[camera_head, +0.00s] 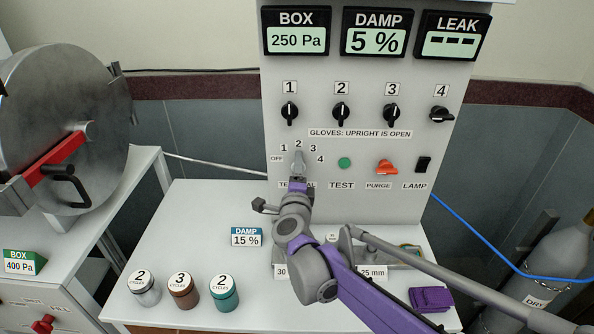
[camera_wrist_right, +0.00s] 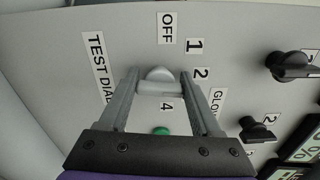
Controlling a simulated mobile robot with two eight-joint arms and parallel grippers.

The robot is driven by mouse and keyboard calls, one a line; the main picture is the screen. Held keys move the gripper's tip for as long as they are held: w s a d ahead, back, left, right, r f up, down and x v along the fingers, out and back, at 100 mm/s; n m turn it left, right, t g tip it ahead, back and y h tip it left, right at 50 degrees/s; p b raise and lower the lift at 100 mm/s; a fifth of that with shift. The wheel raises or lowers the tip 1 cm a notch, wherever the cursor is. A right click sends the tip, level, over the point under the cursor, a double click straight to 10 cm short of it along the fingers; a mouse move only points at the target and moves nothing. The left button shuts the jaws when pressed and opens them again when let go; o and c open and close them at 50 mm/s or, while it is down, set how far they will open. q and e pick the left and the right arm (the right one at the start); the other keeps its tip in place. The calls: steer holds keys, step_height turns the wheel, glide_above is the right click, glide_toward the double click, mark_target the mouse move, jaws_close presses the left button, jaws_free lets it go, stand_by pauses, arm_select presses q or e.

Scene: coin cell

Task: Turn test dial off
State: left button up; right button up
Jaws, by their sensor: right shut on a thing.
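The test dial (camera_wrist_right: 158,74) is a light grey knob on the upright panel (camera_head: 370,205), with OFF, 1, 2, 3 and 4 printed around it in the head view. My right gripper (camera_head: 297,176) is at the dial and mostly hides it there. In the right wrist view the fingers of my right gripper (camera_wrist_right: 160,84) stand on either side of the knob, shut on it. The OFF label (camera_wrist_right: 167,28) is clear of the fingers. I cannot tell exactly which mark the dial points to. My left gripper is not in view.
A green test button (camera_head: 344,163), an orange purge knob (camera_head: 387,167) and a black lamp switch (camera_head: 423,164) sit right of the dial. Black glove knobs (camera_head: 341,112) are above. Lidded jars (camera_head: 183,290) and a purple block (camera_head: 430,299) stand on the white bench.

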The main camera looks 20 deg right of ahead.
steer(key=n, duration=0.4)
steer(key=shift+f+n+b, duration=0.1)
steer(key=shift+n+b, duration=0.25)
steer(key=shift+n, duration=0.05)
steer(key=n+b, duration=0.1)
steer(key=n, duration=0.3)
steer(key=shift+f, duration=0.1)
steer(key=n, duration=0.5)
steer(key=shift+b, duration=0.35)
steer(key=shift+d+n+b, duration=0.1)
steer(key=shift+n+b, duration=0.2)
steer(key=shift+n, duration=1.6)
steer(key=o, duration=1.4)
steer(key=v, duration=1.1)
